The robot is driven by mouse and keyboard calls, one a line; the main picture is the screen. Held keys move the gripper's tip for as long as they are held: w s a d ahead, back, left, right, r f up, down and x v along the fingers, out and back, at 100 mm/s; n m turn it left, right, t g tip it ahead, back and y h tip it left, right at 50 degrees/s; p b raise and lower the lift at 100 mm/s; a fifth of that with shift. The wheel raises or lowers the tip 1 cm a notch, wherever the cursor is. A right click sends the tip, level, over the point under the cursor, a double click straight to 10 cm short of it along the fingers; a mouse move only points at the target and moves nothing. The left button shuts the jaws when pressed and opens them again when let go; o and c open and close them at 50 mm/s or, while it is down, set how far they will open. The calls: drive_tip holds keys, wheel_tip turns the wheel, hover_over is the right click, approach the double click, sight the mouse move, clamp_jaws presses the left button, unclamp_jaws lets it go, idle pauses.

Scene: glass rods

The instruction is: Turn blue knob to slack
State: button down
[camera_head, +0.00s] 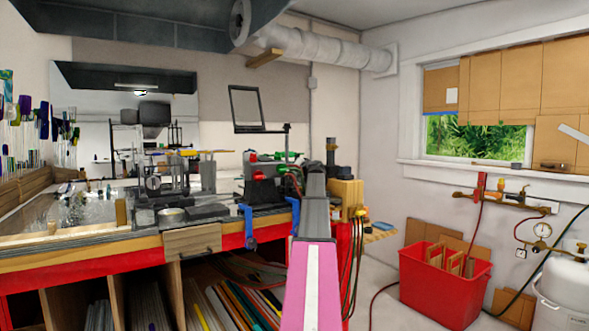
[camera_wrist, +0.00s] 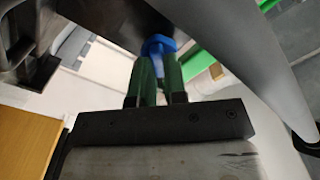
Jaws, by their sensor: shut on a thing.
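The blue knob (camera_wrist: 158,46) shows at the top middle of the wrist view. My gripper (camera_wrist: 159,62) has two dark green fingers, which reach up to the knob and are shut on it. The blue stem of the knob shows between the fingers. In the head view my arm stretches forward to the right end of the bench and hides the gripper. I cannot make out the knob there. The knob's angle cannot be told.
The cluttered bench (camera_head: 60,262) fills the left, with blue clamps (camera_head: 248,228) at its front edge. A torch with red and green parts (camera_head: 262,176) stands left of my arm. A red bin (camera_head: 440,293) and a white tank (camera_head: 565,285) stand at right.

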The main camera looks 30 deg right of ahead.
drive_tip(key=shift+n, duration=0.5)
drive_tip(key=c, duration=1.2)
unclamp_jaws()
drive_tip(key=shift+o, duration=0.2)
